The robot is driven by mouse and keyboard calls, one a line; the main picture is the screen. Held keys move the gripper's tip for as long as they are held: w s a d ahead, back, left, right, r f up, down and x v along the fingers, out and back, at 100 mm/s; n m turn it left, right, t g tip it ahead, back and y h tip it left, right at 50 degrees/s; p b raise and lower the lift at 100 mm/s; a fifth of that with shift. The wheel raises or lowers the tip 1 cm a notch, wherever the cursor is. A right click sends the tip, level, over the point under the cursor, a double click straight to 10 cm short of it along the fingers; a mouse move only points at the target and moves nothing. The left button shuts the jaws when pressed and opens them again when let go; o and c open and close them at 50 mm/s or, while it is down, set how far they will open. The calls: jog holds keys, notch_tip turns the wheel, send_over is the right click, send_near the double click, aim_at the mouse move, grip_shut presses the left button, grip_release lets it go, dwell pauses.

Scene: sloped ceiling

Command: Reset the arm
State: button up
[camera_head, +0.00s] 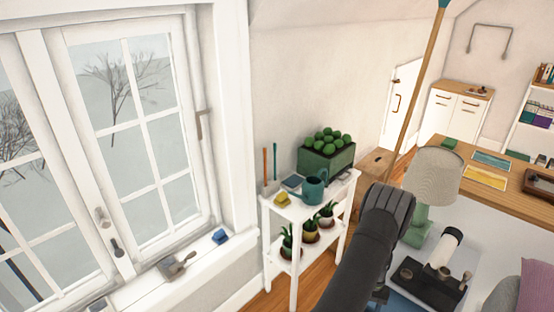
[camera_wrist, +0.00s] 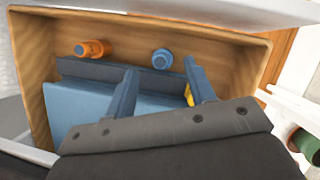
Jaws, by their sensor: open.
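My gripper (camera_wrist: 159,72) shows in the wrist view with its two blue-grey fingers spread apart and nothing between them. It is over or inside an open wooden box or drawer (camera_wrist: 35,75). A blue block-like object (camera_wrist: 80,105) lies in it under the fingers, partly hidden by the gripper. In the head view my dark arm (camera_head: 362,250) rises from the bottom edge in front of the white shelf; I cannot make out the gripper there.
The drawer holds an orange cylinder (camera_wrist: 90,48), a blue cylinder (camera_wrist: 162,58) and a yellow item (camera_wrist: 189,94) beside the right finger. A plant shelf (camera_head: 268,240) with a watering can (camera_head: 314,189), a lamp (camera_head: 433,178) and a black device (camera_head: 430,281) stand near my arm.

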jog(key=x, duration=0.4)
jog(key=shift+s+f, duration=0.1)
jog(key=shift+f, duration=0.05)
jog(key=shift+r, duration=1.8)
